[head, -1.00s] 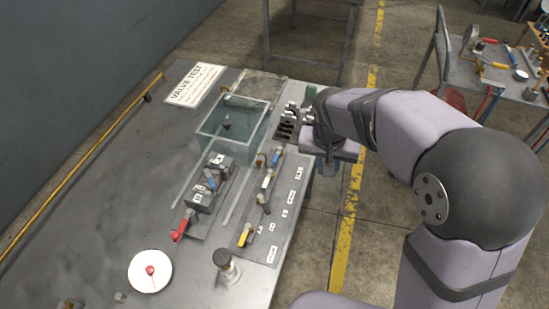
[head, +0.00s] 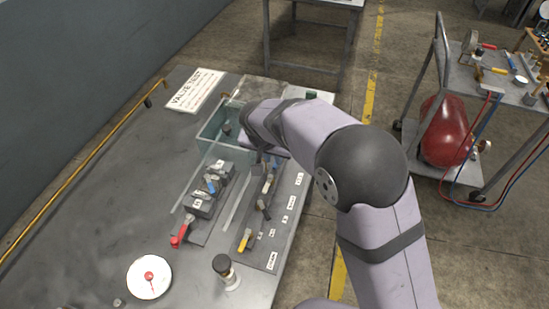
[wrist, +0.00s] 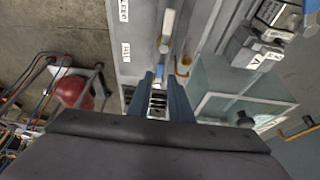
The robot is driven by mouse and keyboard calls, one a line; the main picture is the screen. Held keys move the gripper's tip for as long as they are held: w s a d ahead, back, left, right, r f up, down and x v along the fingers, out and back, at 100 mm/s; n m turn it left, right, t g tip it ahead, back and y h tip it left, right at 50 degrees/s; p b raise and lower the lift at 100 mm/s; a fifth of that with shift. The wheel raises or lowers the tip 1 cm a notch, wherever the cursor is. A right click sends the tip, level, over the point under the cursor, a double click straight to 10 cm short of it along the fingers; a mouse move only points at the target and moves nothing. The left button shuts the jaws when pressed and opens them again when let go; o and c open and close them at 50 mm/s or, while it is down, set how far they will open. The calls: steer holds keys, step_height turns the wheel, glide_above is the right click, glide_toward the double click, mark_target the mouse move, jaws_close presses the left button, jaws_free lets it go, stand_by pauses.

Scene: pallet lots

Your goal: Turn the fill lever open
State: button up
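A panel with a row of small levers runs along the bench's right side. Its labels are too small to read surely, so I cannot tell which is the fill lever. A yellow lever (head: 245,239) sits at its near end. A white lever (wrist: 168,22) lies ahead of my gripper (wrist: 160,78) in the wrist view. My gripper's two blue fingers are apart, with a dark slotted piece (wrist: 157,104) visible between and beyond them. No lever is clearly held. In the head view my arm hides the fingers and the panel's far end.
A water tank (head: 207,140) stands left of the arm. A valve block with a blue lever (head: 211,184) and a red lever (head: 179,236) is beside the panel. A gauge (head: 149,277) and a black-topped knob (head: 224,266) are nearer. The bench's left side (head: 90,200) is mostly clear.

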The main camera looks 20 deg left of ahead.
mark_target(274, 167)
steer(key=shift+p+x, duration=0.45)
steer(key=shift+x, duration=1.3)
jaws_close()
